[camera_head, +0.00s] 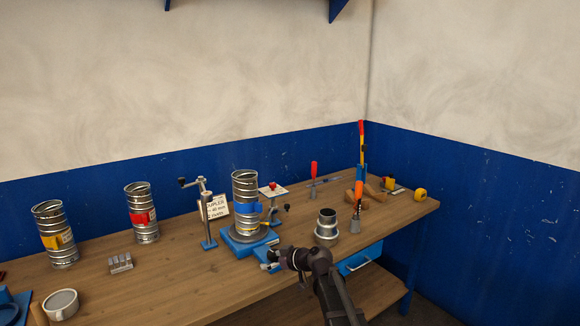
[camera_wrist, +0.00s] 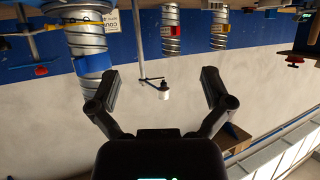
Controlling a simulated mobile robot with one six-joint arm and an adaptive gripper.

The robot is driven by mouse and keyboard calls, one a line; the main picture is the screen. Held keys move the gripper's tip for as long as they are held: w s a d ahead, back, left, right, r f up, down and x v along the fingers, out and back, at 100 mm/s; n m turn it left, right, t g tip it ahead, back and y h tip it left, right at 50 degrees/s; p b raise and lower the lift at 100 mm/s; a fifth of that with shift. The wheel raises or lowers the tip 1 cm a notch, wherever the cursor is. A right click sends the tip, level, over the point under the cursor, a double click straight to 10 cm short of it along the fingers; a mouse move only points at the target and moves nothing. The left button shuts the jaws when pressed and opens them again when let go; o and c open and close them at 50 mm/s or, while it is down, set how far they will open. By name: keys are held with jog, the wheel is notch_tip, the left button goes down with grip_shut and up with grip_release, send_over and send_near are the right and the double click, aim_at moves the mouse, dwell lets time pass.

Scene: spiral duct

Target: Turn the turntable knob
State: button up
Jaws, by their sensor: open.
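The turntable (camera_head: 250,240) is a blue base with a round grey plate near the front edge of the bench. A metal spiral duct with a blue band (camera_head: 245,190) stands upright on it; this duct also shows in the wrist view (camera_wrist: 88,40), upside down. My gripper (camera_head: 278,258) is just in front of the turntable's front corner and partly hides it. In the wrist view my gripper (camera_wrist: 159,74) is open, with nothing between its fingers. Which small part is the turntable's knob I cannot tell. A crank knob (camera_wrist: 163,87) on a thin arm appears between the fingers, farther off.
A crank stand (camera_head: 207,220) is left of the turntable, a red-knobbed clamp (camera_head: 272,200) behind it. A metal collar (camera_head: 326,228) stands to the right. Ducts with red (camera_head: 142,215) and yellow bands (camera_head: 56,235) stand left.

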jog(key=s+d+f+m+g+h+b, duration=0.2)
jog(key=s+d+f+m+h, duration=0.3)
jog(key=s+d, duration=0.6)
jog(key=s+d+f+m+g+h+b, duration=0.1)
jog(key=s+d+f+m+g+h, duration=0.4)
jog(key=s+d+f, duration=0.5)
jog(key=s+d+m+h, duration=0.1)
jog(key=s+d, duration=0.1)
jog(key=s, duration=0.1)
jog(key=shift+s+b, duration=0.3)
jog(key=shift+b, duration=0.1)
jog(key=shift+a, duration=0.1)
jog(key=shift+c, duration=0.2)
